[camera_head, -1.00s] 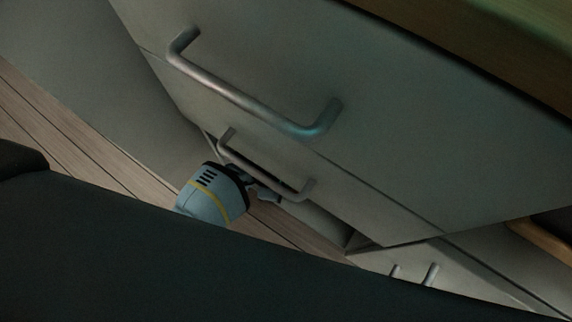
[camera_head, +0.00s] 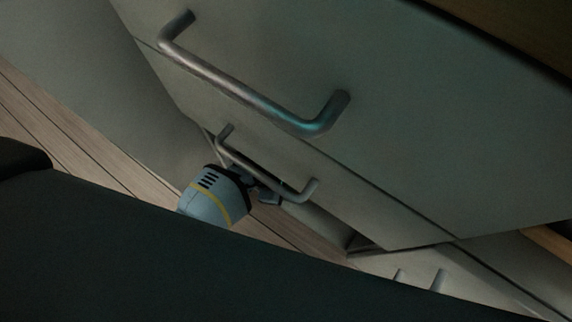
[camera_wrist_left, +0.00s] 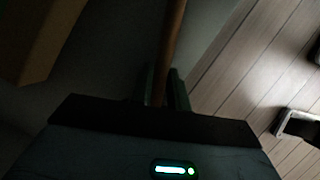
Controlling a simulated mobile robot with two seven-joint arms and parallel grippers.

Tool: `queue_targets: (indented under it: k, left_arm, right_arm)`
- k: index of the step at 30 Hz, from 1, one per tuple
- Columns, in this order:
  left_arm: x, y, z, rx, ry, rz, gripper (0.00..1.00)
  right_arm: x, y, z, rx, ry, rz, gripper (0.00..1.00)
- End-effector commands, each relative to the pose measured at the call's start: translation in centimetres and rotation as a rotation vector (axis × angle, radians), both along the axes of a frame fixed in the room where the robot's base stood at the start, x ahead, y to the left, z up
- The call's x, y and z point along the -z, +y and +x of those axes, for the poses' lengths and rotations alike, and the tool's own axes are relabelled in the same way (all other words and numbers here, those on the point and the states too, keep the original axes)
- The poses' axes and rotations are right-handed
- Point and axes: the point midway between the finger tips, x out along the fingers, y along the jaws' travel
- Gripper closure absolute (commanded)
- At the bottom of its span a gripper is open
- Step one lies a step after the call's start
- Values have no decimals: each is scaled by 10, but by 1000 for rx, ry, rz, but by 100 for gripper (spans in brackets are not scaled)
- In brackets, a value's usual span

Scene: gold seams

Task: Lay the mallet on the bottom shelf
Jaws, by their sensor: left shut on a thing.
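My left gripper (camera_head: 268,194) is partly in the head view, low beside the lower drawer handle, with its fingers mostly hidden. In the left wrist view, a thin brown wooden rod (camera_wrist_left: 172,40), which looks like the mallet's handle, stands between its fingers (camera_wrist_left: 163,90). The gripper is shut on it. The rod runs up out of the frame, and I see no mallet head that I can be sure of. The bottom shelf cannot be made out clearly; a dark gap (camera_head: 358,243) shows under the drawers. My right gripper is not in view.
A large drawer front with a long metal handle (camera_head: 245,92) fills the head view's middle. A lower handle (camera_head: 262,172) is close to my left gripper. Wooden floor (camera_head: 75,130) lies at the left. A brown block-like edge (camera_wrist_left: 42,40) shows in the left wrist view.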

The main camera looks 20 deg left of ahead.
Motion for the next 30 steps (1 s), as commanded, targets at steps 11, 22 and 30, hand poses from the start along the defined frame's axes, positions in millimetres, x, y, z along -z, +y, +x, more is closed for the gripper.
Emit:
queue_targets:
  k: [11, 22, 30]
  left_arm:
    - [7, 0, 0, 1, -1, 0, 100]
    - [9, 0, 0, 0, -1, 0, 58]
    - [8, 1, 0, 0, 0, 1, 58]
  right_arm:
    - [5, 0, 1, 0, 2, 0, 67]
    - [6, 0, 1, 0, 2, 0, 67]
    - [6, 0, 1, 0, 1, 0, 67]
